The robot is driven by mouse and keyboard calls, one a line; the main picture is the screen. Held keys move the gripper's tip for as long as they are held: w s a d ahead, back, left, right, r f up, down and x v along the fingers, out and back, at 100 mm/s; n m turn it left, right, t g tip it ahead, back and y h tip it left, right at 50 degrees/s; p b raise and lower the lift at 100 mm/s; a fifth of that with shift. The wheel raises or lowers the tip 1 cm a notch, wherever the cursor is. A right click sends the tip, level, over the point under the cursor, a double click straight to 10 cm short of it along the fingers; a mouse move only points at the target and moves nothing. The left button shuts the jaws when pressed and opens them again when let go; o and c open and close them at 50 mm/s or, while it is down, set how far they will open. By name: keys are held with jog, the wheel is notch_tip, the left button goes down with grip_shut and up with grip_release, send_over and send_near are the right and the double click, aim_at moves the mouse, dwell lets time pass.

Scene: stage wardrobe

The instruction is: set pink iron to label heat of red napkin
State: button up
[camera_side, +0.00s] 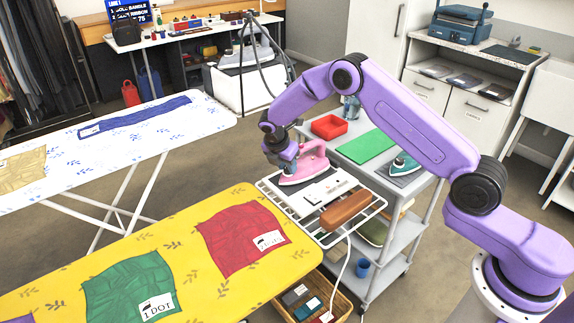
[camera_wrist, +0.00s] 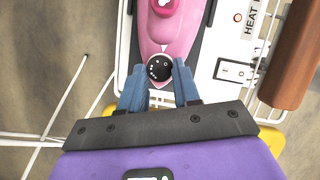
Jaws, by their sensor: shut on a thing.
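The pink iron (camera_side: 306,166) rests on a white wire rack (camera_side: 340,228) beside the yellow ironing board. In the wrist view the pink iron (camera_wrist: 172,32) shows a round black dial (camera_wrist: 159,67) with white marks, too small to read surely. My gripper (camera_wrist: 159,73) has its two blue fingers on either side of this dial, shut on it. From the side, my gripper (camera_side: 287,163) is at the iron's left end. The red napkin (camera_side: 232,243) lies on the yellow board, with a white label (camera_side: 269,240) whose print I cannot read surely.
A green napkin (camera_side: 122,283) with a "1 DOT" label lies on the yellow board (camera_side: 190,285). A brown wooden handle-like block (camera_side: 346,210) and a switch panel marked HEAT (camera_wrist: 236,72) are close to the iron. A teal iron (camera_side: 404,163) stands on the grey cart.

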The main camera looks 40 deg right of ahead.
jog(key=m, duration=0.1)
jog(key=m+g, duration=0.1)
jog(key=m, duration=0.1)
jog(key=shift+w+a+m, duration=0.1)
jog(key=shift+w+m, duration=0.15)
jog(key=shift+m, duration=0.15)
jog(key=m+g, duration=0.1)
jog(key=m, duration=0.2)
jog(key=shift+w+m+g, duration=0.15)
jog(key=shift+m+g, duration=0.15)
jog(key=shift+g, duration=0.1)
jog(key=m, duration=0.2)
jog(key=m+g+y, duration=0.1)
jog(key=m, duration=0.1)
jog(key=shift+w+d+m, duration=0.15)
jog(key=shift+d+m, duration=0.05)
jog(key=shift+m, duration=0.1)
jog(key=shift+d+m+g, duration=0.1)
jog(key=shift+m+g, duration=0.3)
jog(key=shift+m, duration=0.3)
jog(key=o, duration=1.1)
jog(key=shift+n, duration=0.5)
